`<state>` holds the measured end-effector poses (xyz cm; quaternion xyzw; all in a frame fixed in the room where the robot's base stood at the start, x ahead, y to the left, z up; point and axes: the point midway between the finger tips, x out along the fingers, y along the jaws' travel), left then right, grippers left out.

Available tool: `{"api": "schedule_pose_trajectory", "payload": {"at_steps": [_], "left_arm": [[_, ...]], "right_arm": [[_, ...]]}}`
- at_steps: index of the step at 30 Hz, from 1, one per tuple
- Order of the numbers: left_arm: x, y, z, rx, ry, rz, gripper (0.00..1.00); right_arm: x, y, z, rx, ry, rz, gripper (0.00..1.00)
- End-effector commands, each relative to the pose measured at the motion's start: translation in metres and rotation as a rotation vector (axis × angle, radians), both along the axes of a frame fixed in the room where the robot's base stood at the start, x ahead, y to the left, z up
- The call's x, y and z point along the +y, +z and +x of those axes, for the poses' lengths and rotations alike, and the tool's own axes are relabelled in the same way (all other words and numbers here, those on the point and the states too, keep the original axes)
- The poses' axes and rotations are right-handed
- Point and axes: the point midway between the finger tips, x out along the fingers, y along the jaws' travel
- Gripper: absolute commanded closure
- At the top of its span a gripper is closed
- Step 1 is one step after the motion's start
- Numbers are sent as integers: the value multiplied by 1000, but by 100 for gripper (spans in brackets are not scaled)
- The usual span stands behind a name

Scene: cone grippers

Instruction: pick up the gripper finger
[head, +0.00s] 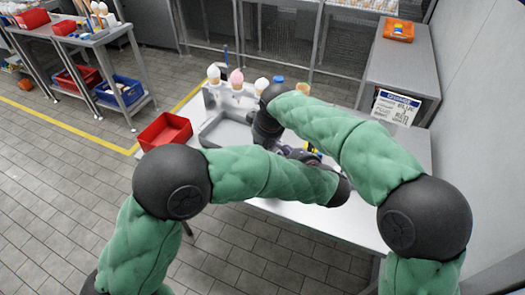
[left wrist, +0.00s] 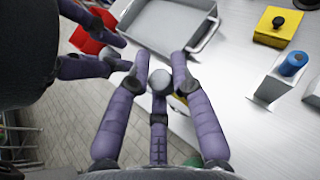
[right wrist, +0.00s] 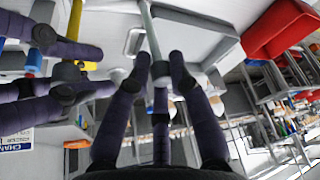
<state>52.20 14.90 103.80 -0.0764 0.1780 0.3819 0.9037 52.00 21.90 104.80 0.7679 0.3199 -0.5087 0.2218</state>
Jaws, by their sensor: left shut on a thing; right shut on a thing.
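In the left wrist view my left gripper (left wrist: 160,75), with purple fingers, is shut on a small grey rounded piece (left wrist: 160,83). A bit of yellow shows just behind it. In the right wrist view my right gripper (right wrist: 158,68) is shut on a slim grey-green rod (right wrist: 150,28), which extends up from the fingertips. I cannot tell which of these pieces is the gripper finger. The left gripper's fingers also show at the left of the right wrist view. In the head view both hands are mostly hidden behind my arms over the table.
A grey tray (left wrist: 168,30) and a red bin (head: 165,131) are on the table's left side. Ice-cream cones (head: 236,78) stand at the back. A yellow block with a black knob (left wrist: 277,26) and a blue cylinder (left wrist: 293,63) stand nearby. The table's front right is clear.

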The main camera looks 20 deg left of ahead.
Motion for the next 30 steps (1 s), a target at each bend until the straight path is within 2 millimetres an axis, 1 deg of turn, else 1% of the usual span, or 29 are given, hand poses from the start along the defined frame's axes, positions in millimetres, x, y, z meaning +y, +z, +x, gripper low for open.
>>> {"api": "schedule_pose_trajectory", "payload": {"at_steps": [1,5,8,15,18,21,24,30], "left_arm": [[0,-10,-3,22,-1,2,100],[0,-10,-3,22,-1,2,100],[0,-10,-3,22,-1,2,100],[0,-10,-3,22,-1,2,100],[0,-10,-3,22,-1,2,100],[0,-10,-3,22,-1,2,100],[0,-10,-3,22,-1,2,100],[0,-10,-3,22,-1,2,100]], "right_arm": [[0,0,0,-1,0,1,98],[1,9,1,-3,0,3,98],[1,24,0,-4,-1,5,98],[1,69,1,-3,0,2,98],[1,84,0,-3,0,3,98],[1,93,0,-1,0,1,98],[0,98,0,-1,0,1,98],[0,100,0,0,0,0,98]]}}
